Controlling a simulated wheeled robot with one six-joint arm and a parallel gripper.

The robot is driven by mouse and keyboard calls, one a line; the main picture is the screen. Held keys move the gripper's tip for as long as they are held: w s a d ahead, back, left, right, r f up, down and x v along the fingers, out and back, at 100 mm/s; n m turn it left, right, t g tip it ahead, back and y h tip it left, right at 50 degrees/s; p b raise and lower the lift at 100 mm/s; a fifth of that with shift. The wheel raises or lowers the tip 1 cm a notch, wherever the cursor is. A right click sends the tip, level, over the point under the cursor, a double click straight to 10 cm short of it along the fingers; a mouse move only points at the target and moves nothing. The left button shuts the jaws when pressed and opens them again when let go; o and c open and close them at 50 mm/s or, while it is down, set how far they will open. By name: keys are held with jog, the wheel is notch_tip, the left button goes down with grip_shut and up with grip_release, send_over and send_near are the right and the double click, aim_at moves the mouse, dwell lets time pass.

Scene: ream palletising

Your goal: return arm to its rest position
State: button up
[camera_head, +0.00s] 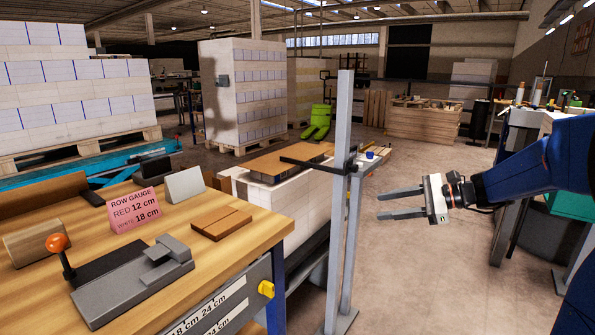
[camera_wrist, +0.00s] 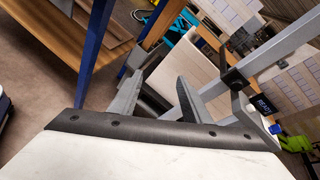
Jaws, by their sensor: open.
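My gripper (camera_head: 402,203) is open and empty on the right side of the head view. Its two fingers point left toward a grey upright post (camera_head: 345,200), with a gap of floor between. My dark blue arm reaches in from the right edge. In the wrist view my gripper (camera_wrist: 155,95) shows its two fingers spread apart with nothing between them. Beyond them are the post and a white stack, seen tilted.
A wooden workbench (camera_head: 250,235) with a pink row gauge sign (camera_head: 134,212) and an orange-knobbed lever tool (camera_head: 135,280) stands at left. A brown board (camera_head: 285,161) lies on a white stack behind the post. Wrapped pallets (camera_head: 240,90) stand farther back. Floor (camera_head: 440,290) below my gripper is clear.

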jog(key=s+a+f+n+g+h, duration=0.1)
jog(key=s+a+f+n+h, duration=0.15)
jog(key=s, duration=0.35)
jog(key=s+a+f+n+g+h, duration=0.1)
jog(key=s+n, duration=0.2)
jog(key=s, duration=0.3)
jog(key=s+a+f+n+g+h, duration=0.1)
jog(key=s+f+n+h, duration=0.1)
jog(key=s, duration=0.4)
jog(key=s+d+f+n+h, duration=0.1)
jog(key=s+d+n+h, duration=0.1)
jog(key=s, duration=0.3)
jog(key=s+d+f+n+t+h, duration=0.1)
jog(key=s+d+f+n+h, duration=0.1)
jog(key=s+d+n, duration=0.1)
jog(key=s+d+f+n+t+h, duration=0.1)
jog(key=s+d+f+n+h, duration=0.1)
jog(key=s+n, duration=0.3)
jog(key=s+h, duration=0.1)
jog(key=s, duration=0.2)
jog(key=shift+d+f, duration=0.25)
jog(key=shift+d, duration=0.05)
jog(key=shift+c, duration=0.5)
